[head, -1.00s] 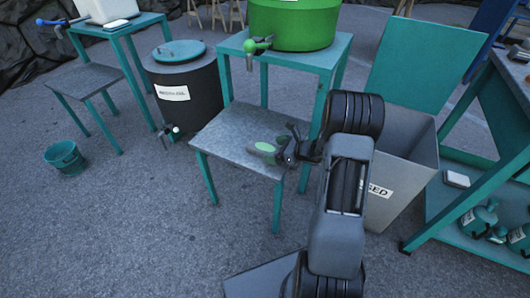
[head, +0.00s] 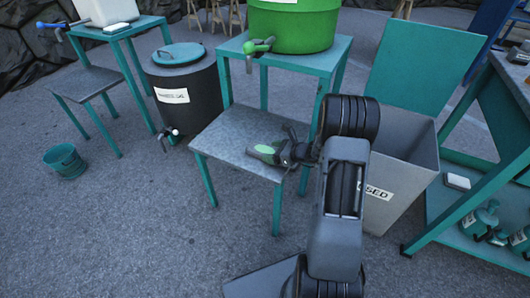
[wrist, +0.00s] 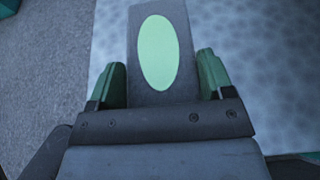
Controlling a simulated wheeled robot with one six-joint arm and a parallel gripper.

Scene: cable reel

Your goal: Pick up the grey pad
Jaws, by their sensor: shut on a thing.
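The grey pad (wrist: 158,45) shows in the wrist view as a dark grey block with a pale green oval on its top. My gripper (wrist: 160,80) has its two green fingers on either side of the pad and is shut on it. The pad's near end is hidden behind the gripper body. In the head view my gripper (head: 268,150) is at the grey metal-topped low table (head: 228,138), over its right part.
A green tub (head: 290,25) with a tap stands on a higher table behind. A grey bin (head: 405,150) with a label is right of my arm. A black barrel (head: 185,95) and a teal bucket (head: 64,161) are to the left. A teal workbench (head: 470,205) stands far right.

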